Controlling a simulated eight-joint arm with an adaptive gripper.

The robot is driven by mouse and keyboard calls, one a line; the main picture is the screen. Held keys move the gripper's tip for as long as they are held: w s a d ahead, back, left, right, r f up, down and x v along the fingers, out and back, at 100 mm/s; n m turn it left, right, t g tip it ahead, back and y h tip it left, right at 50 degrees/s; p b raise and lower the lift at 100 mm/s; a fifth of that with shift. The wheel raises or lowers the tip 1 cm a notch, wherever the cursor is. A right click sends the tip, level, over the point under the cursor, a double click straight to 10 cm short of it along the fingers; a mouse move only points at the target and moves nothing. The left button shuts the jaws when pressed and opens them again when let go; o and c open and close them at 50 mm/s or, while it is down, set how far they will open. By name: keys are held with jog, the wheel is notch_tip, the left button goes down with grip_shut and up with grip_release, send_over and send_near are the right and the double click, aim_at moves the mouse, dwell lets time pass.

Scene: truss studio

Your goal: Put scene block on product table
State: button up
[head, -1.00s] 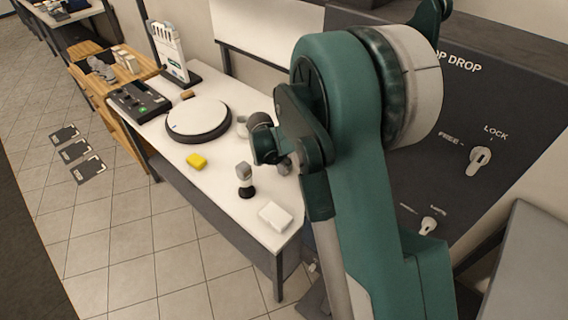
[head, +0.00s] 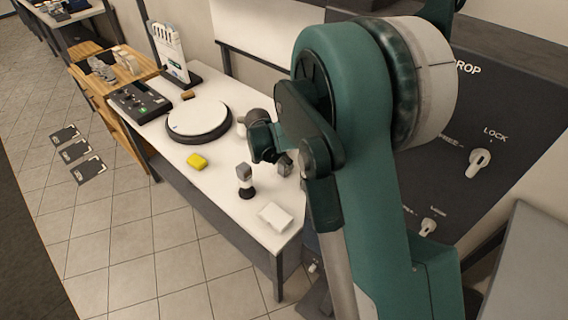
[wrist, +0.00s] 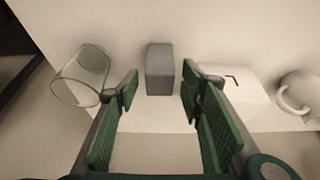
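In the wrist view a grey upright block (wrist: 160,68), which looks like the scene block, stands on a pale surface between and just beyond my fingertips. My gripper (wrist: 160,80) is open, with a green finger on either side and no clear contact. In the head view my gripper (head: 268,150) is over the right part of a white table (head: 220,178) with a round turntable on it, seemingly the product table. A small grey shape (head: 285,168) shows beside the gripper; I cannot tell whether it is the same block.
In the wrist view a clear glass (wrist: 80,78) is left of the block; a white box (wrist: 235,90) and a white mug (wrist: 298,92) are to the right.

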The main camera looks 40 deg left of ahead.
jog(key=v, duration=0.9)
jog(key=shift+r+p, duration=0.3)
jog(key=shift+s, duration=0.1)
dwell(0.4)
